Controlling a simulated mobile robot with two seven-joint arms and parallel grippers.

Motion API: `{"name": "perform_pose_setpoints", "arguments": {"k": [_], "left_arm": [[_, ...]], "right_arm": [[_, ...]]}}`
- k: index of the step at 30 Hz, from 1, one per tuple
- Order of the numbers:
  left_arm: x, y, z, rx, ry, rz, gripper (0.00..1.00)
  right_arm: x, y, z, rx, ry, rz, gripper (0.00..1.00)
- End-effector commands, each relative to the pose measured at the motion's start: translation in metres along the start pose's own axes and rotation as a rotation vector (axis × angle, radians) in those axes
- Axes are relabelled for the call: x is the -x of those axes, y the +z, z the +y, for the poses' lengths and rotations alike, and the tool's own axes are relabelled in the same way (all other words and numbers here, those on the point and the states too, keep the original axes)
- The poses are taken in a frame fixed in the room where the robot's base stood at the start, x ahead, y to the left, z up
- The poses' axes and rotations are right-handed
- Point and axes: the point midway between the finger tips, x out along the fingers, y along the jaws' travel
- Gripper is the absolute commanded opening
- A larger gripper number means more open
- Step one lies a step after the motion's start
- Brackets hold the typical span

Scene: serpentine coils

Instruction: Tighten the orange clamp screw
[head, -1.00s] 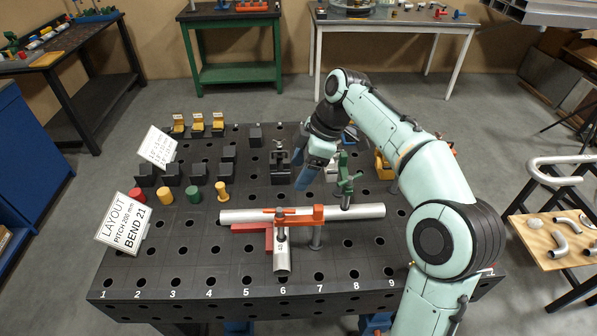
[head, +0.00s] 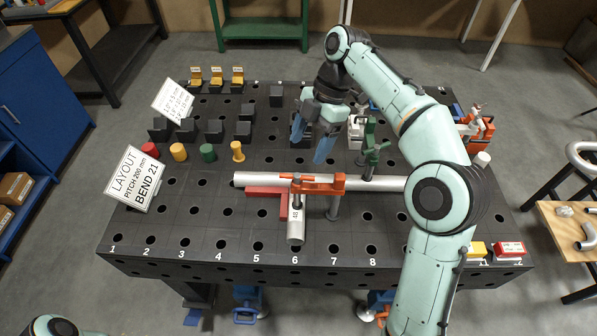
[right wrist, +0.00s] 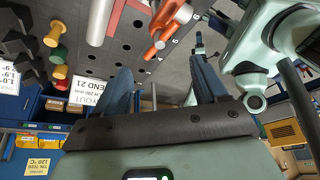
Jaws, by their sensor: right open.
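The orange clamp (head: 325,184) stands on the black table on a grey post. Its arm reaches left over the long silver pipe, and its screw (head: 296,185) stands upright above a short pipe stub (head: 296,228) marked 48. My right gripper (head: 311,142) has two blue fingers spread apart and empty. It hangs behind the clamp, pointing down, and touches nothing that I can see. In the right wrist view the orange clamp (right wrist: 165,22) is beyond the open fingers, near the top edge. My left gripper is out of view.
A green clamp (head: 371,150) holds the long pipe (head: 265,179) right of the orange one. A red block (head: 266,191) lies by the pipe. Black blocks, coloured pegs and a layout sign (head: 136,178) stand at left. The table's front strip is mostly clear.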

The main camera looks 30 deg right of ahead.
Motion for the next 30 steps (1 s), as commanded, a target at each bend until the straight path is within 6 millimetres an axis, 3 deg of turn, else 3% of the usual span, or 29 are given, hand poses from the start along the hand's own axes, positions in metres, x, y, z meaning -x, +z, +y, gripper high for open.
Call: {"name": "perform_pose_setpoints", "arguments": {"k": [1,3,12,25,30], "left_arm": [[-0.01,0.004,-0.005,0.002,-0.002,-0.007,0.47],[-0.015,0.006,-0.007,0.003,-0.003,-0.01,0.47],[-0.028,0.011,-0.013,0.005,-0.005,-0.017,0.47],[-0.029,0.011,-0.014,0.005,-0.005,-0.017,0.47],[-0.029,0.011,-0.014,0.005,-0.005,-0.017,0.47]], "right_arm": [[-0.017,0.002,-0.002,-0.002,-0.005,0.001,0.72],[-0.032,0.002,-0.002,-0.002,-0.005,0.001,0.72],[-0.075,0.001,0.0,-0.002,-0.001,0.001,0.72],[-0.083,0.0,0.0,-0.003,0.002,0.0,0.72],[-0.083,0.0,0.001,-0.003,0.003,0.0,0.16]]}}
